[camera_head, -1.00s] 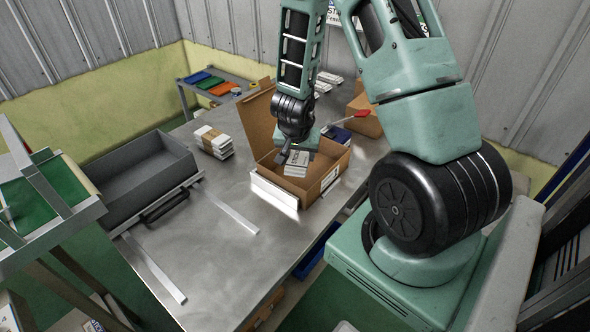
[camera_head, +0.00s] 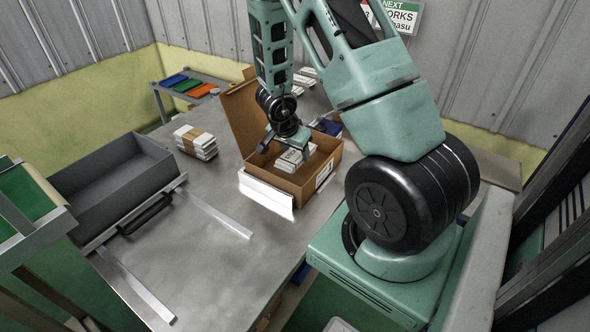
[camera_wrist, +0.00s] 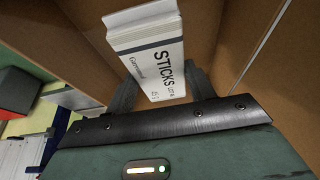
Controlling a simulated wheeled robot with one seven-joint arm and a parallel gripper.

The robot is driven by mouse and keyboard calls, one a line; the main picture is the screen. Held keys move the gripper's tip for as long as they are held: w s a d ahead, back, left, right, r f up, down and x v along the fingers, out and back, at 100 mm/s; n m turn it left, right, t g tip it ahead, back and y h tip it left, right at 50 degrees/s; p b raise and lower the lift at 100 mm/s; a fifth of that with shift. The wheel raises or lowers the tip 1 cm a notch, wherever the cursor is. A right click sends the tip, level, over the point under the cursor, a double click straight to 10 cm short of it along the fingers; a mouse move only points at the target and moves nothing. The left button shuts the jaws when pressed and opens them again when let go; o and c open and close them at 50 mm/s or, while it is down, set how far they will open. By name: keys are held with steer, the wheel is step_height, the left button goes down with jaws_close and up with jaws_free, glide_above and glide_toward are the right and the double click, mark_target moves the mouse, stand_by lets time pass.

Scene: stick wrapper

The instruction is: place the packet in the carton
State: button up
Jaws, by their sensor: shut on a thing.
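The open brown cardboard carton (camera_head: 322,172) stands on the metal table with its lid flap raised at the back left. My gripper (camera_head: 287,148) reaches down into the carton's opening. It is shut on a white packet (camera_head: 291,160). In the wrist view the packet (camera_wrist: 150,60) is a white block with the word STICKS on its face, between the two dark fingers of my gripper (camera_wrist: 162,88). Brown carton walls surround it there. Whether the packet touches the carton floor cannot be told. Another white item shows beside it inside the carton, partly hidden.
A stack of white packets with a brown band (camera_head: 196,142) lies left of the carton. A grey tray (camera_head: 120,178) sits at the table's left. A shelf with coloured bins (camera_head: 186,84) stands behind. The front of the metal table (camera_head: 180,255) is largely clear.

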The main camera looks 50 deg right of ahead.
steer(key=shift+f+b, duration=1.45)
steer(key=shift+f, duration=0.75)
steer(key=shift+r, duration=0.1)
steer(key=o, duration=1)
steer(key=shift+c, duration=0.2)
